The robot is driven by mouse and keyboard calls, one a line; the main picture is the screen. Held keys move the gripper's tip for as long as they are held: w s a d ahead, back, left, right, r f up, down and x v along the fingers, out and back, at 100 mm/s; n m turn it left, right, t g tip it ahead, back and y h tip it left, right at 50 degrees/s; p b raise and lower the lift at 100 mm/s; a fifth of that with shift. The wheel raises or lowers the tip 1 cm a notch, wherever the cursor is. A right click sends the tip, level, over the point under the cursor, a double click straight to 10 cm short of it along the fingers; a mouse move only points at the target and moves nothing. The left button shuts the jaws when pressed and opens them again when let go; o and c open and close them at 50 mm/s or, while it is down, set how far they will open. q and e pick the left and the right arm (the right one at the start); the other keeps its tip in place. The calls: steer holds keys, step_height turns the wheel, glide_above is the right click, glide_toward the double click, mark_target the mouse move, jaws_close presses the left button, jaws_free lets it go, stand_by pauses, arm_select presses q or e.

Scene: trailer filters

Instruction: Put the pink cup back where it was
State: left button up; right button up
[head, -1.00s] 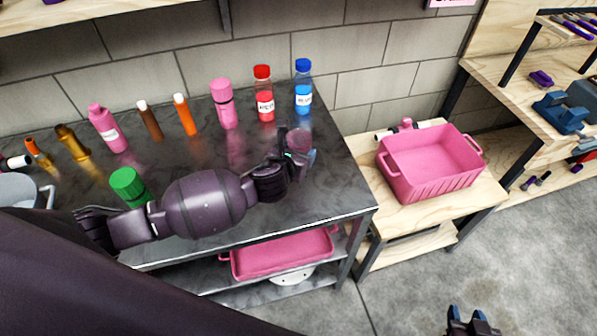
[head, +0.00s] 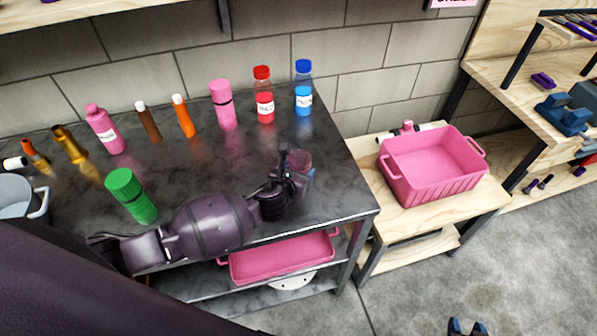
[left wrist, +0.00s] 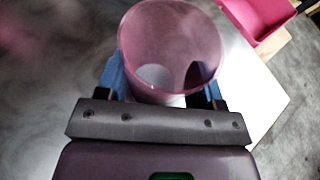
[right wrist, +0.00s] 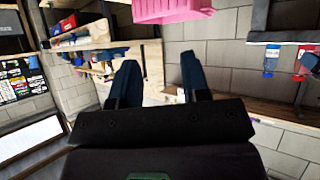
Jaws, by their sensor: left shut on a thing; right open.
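The pink cup (head: 299,161) is translucent and stands over the right part of the dark metal table (head: 340,190). My left gripper (head: 290,182) is shut on it. In the left wrist view the cup (left wrist: 170,45) is upright between the two blue fingers (left wrist: 168,85), its open rim towards the camera. Whether its base touches the tabletop is hard to tell. My right gripper (head: 467,326) is at the bottom edge of the head view, away from the table. In the right wrist view its fingers (right wrist: 158,85) are apart with nothing between them.
Along the table's back stand a pink bottle (head: 222,105), a red bottle (head: 264,95), a blue-capped bottle (head: 303,88) and several others. A pink crate (head: 430,165) sits on the wooden stand at right. The table's middle is clear.

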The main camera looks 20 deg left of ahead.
arm_select(q)
steer(key=o, duration=0.8)
steer(key=shift+f, duration=0.1)
steer(key=shift+o, duration=1.1)
arm_select(e)
steer(key=shift+w+a+r, duration=0.1)
steer(key=shift+w+r, duration=0.35)
steer(key=shift+w, duration=0.1)
arm_select(q)
steer(key=shift+r, duration=0.2)
steer(key=p+v, duration=0.1)
steer(key=v, duration=0.9)
steer(key=shift+s+r+p, duration=0.1)
steer(key=shift+s+p, duration=0.15)
steer(key=shift+p, duration=0.05)
steer(key=shift+s+a+r, duration=0.1)
steer(key=shift+s+r, duration=0.15)
steer(key=shift+s, duration=0.4)
arm_select(e)
steer(key=shift+w+r, duration=0.1)
steer(key=shift+r, duration=0.8)
steer(key=shift+f, duration=0.1)
